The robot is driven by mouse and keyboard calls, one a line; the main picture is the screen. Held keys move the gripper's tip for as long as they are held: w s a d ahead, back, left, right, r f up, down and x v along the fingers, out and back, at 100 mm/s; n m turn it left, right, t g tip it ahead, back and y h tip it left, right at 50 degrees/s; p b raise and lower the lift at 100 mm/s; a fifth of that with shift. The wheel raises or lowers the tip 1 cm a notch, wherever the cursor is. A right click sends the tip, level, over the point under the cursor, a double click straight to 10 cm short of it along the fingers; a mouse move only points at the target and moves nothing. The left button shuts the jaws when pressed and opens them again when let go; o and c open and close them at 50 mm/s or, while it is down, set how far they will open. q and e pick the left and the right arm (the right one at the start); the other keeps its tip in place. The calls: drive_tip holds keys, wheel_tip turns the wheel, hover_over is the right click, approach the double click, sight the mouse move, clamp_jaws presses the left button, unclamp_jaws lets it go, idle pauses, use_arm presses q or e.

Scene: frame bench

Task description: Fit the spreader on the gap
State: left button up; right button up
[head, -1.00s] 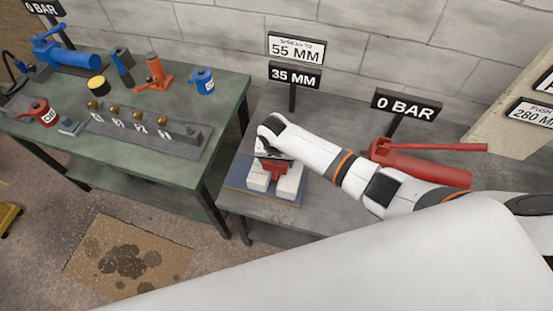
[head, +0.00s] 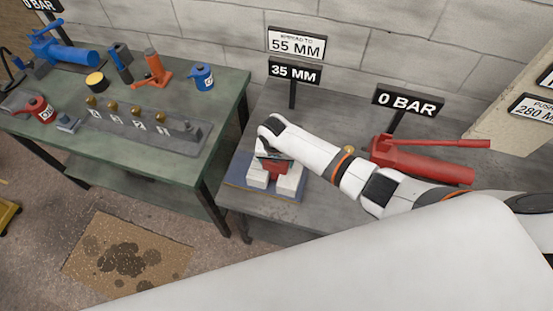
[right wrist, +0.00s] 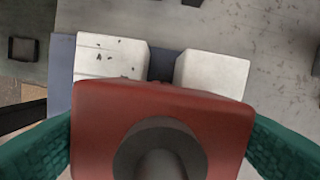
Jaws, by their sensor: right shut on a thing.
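My right gripper (head: 272,157) is shut on the red spreader (head: 278,168), over the two white blocks. In the right wrist view the teal finger pads grip the spreader's red body (right wrist: 160,102) from both sides, and its dark round fitting (right wrist: 160,150) faces the camera. The left white block (right wrist: 112,56) and right white block (right wrist: 212,72) stand apart on a blue plate (head: 235,178), with a dark gap (right wrist: 162,66) between them. The spreader's body hides their near ends and part of the gap; I cannot tell whether its tips are inside. My left gripper is out of view.
Signs reading 55 MM (head: 297,43) and 35 MM (head: 294,73) stand behind the blocks. A red hand pump (head: 420,162) with a 0 BAR sign (head: 407,103) is on the right. A green bench (head: 228,100) with tools stands to the left.

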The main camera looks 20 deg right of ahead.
drive_tip(key=shift+f+b, duration=0.3)
drive_tip(key=shift+f, duration=0.2)
drive_tip(key=o, duration=1.6)
drive_tip(key=shift+c, duration=0.2)
drive_tip(key=shift+o, duration=1)
drive_tip(key=shift+s+f, duration=0.1)
drive_tip(key=shift+s, duration=0.05)
drive_tip(key=r, duration=0.8)
drive_tip(key=s+a+r+b, duration=0.1)
drive_tip(key=r, duration=0.3)
drive_tip(key=shift+r, duration=0.1)
